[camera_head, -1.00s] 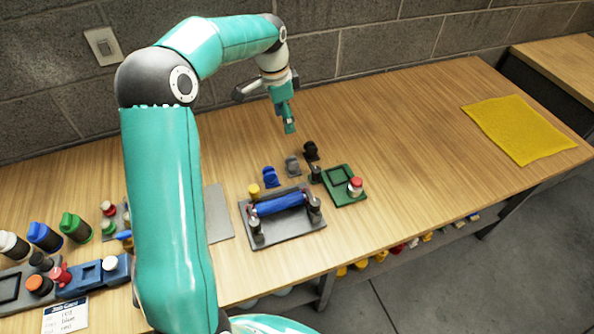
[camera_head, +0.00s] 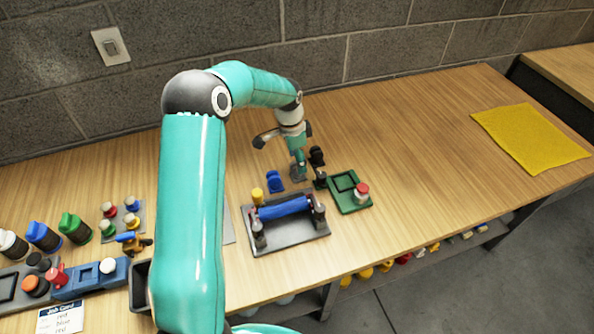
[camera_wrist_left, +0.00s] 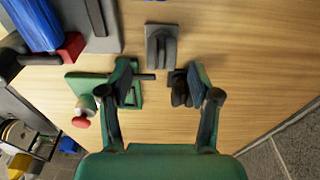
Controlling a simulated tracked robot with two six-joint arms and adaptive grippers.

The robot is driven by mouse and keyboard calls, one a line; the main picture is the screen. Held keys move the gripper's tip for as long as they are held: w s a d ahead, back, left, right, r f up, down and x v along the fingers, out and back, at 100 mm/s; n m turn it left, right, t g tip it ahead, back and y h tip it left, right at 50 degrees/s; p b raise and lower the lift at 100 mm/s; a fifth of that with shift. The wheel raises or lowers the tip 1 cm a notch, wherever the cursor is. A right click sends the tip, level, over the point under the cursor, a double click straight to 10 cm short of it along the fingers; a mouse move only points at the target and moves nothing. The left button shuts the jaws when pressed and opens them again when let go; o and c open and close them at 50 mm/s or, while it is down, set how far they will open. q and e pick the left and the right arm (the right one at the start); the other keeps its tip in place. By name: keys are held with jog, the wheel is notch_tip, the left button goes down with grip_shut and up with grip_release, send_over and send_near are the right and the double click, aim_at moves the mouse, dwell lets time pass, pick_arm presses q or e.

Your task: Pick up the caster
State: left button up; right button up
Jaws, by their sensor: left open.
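Three small casters stand in a row on the wooden table. In the head view the blue caster (camera_head: 275,180) is at left, the grey caster (camera_head: 297,174) is partly hidden behind my left gripper (camera_head: 299,166), and the black caster (camera_head: 316,155) is at right. In the left wrist view my left gripper (camera_wrist_left: 160,80) is open and empty. The grey caster (camera_wrist_left: 161,47) shows beyond the gap between the fingers. The black caster (camera_wrist_left: 180,90) is beside the right-hand finger, which partly covers it. My right gripper is not in view.
A grey tray (camera_head: 286,240) with a blue roller (camera_head: 283,208) and a green plate (camera_head: 346,206) with a red-topped knob (camera_head: 361,190) lie in front of the casters. Bottles and parts crowd the left. A yellow mat (camera_head: 530,140) lies right; the table between is clear.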

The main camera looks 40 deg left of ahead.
aim_at(296, 178)
pick_arm(q)
jog(key=shift+w+f+p, duration=0.2)
jog(key=shift+f+p, duration=0.25)
jog(key=shift+f, duration=0.95)
jog(key=shift+w+f+p, duration=0.2)
jog(key=shift+f+p, duration=0.2)
jog(key=shift+f, duration=0.95)
grip_shut()
